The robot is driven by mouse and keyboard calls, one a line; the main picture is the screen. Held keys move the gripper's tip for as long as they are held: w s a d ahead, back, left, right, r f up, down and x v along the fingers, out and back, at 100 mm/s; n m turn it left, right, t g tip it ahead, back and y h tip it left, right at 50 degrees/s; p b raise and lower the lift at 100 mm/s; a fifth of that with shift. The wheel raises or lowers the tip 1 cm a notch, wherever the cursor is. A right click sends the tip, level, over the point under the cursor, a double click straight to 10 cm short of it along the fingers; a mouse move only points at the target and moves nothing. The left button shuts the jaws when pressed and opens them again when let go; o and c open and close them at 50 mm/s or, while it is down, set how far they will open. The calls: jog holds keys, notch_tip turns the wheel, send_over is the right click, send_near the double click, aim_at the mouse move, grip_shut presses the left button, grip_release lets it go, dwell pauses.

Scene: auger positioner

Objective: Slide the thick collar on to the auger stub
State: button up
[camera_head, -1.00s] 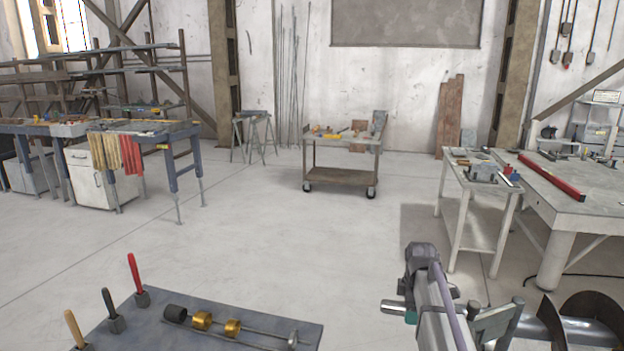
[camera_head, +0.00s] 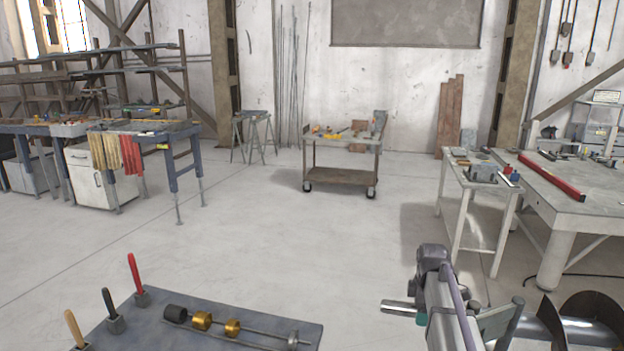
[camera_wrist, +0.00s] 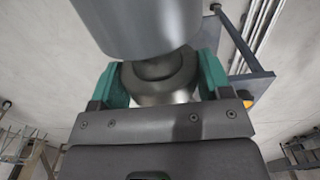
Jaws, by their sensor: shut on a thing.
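My gripper (camera_wrist: 161,82) has green fingers shut on either side of a grey, rounded collar (camera_wrist: 165,97). A large grey cylinder (camera_wrist: 135,25) covers the collar's far part in the wrist view. In the head view my gripper (camera_head: 422,318) is at the lower right, its green tip beside a grey cylindrical stub (camera_head: 398,307) that sticks out to the left. The auger (camera_head: 585,325), with dark spiral flights, is right of my arm. The collar is hidden in the head view. I cannot tell how far it sits over the stub.
A dark tray (camera_head: 250,300) at the lower left holds a rod with a black collar (camera_head: 175,313) and brass collars (camera_head: 202,320), and upright handles. A white side table (camera_head: 480,190) and a large workbench (camera_head: 570,200) stand right. The middle floor is clear.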

jog(key=shift+s+d, duration=0.2)
jog(key=shift+d, duration=0.4)
jog(key=shift+s+d, duration=0.15)
jog(key=shift+d, duration=0.6)
jog(key=o, duration=1.1)
jog(key=shift+c, duration=0.2)
